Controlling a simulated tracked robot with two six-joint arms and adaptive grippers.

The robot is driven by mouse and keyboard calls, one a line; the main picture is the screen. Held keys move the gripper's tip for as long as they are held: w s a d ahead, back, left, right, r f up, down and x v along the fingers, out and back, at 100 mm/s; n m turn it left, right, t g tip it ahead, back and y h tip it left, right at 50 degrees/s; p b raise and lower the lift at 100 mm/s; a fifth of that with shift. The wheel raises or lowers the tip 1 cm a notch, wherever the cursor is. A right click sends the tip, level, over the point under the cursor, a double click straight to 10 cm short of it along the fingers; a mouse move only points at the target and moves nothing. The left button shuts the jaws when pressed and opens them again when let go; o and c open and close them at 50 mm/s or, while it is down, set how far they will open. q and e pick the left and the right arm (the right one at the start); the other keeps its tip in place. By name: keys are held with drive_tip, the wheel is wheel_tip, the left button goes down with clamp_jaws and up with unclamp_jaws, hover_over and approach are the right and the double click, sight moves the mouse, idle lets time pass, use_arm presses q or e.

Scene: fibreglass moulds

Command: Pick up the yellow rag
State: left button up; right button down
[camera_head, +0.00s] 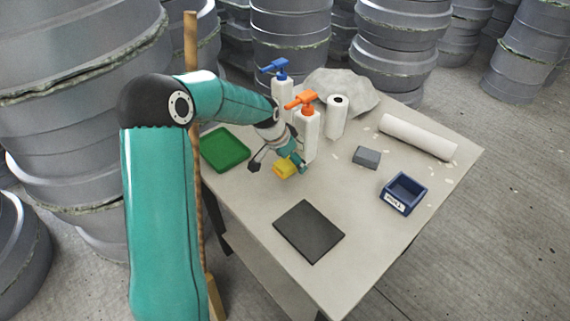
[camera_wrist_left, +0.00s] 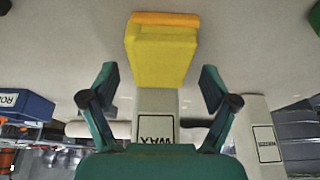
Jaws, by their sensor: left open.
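The yellow rag (camera_head: 284,170) is a small folded block on the table, left of the middle, with an orange edge seen in the left wrist view (camera_wrist_left: 162,55). My left gripper (camera_head: 278,163) is open around or just above it in the head view. In the left wrist view my open fingers (camera_wrist_left: 159,80) stand apart on either side, with the rag beyond the gap between them. I see no finger touching it. My right gripper is in neither view.
A white bottle with an orange pump (camera_head: 308,130) stands close behind the rag, near a blue-pump bottle (camera_head: 281,93) and a paper roll (camera_head: 336,118). A green tray (camera_head: 225,149) lies left, a dark slab (camera_head: 309,231) in front, a blue bin (camera_head: 402,194) right.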

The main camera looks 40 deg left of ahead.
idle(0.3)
use_arm(q)
drive_tip(key=c, duration=1.2)
drive_tip(key=shift+r+p, duration=0.4)
drive_tip(key=shift+r, duration=0.35)
wheel_tip(320, 180, up, 2)
drive_tip(key=shift+r, duration=0.25)
drive_tip(key=s+b, duration=0.1)
drive_tip(key=s, duration=0.5)
drive_tip(key=s+a+b, duration=0.1)
drive_tip(key=s, duration=0.5)
drive_tip(key=s+b, duration=0.2)
drive_tip(key=s, duration=0.4)
drive_tip(key=shift+a, duration=0.3)
